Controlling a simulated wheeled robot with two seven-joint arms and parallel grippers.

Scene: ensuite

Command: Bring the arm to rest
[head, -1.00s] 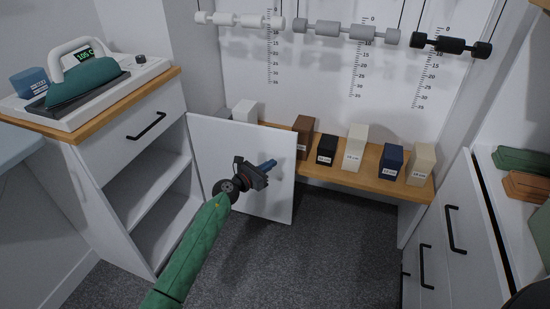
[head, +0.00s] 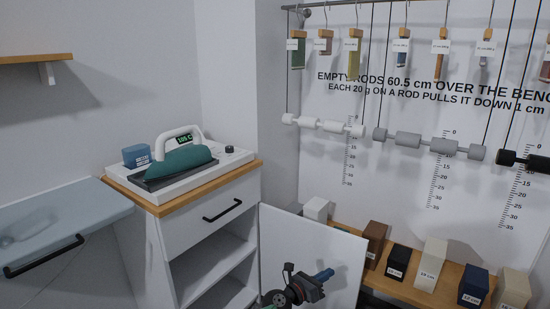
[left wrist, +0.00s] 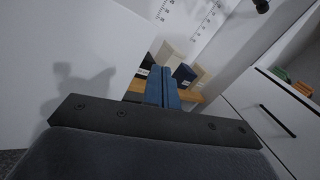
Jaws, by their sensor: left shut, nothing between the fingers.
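My left gripper (head: 324,275) shows at the bottom of the head view, low in front of a white panel (head: 311,248). Its blue fingers are shut with nothing between them. In the left wrist view the closed blue fingers (left wrist: 162,88) point toward the bench with the blocks. A gap to the panel cannot be judged exactly. Most of my left arm is below the head view's edge. My right gripper is not in view.
An iron (head: 180,160) rests on a cabinet (head: 210,222) at left. Several labelled blocks stand on a wooden bench (head: 405,286). Rods (head: 430,145) hang on cords above it. Drawers (left wrist: 262,100) stand right in the left wrist view. A grey lid (head: 60,222) is far left.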

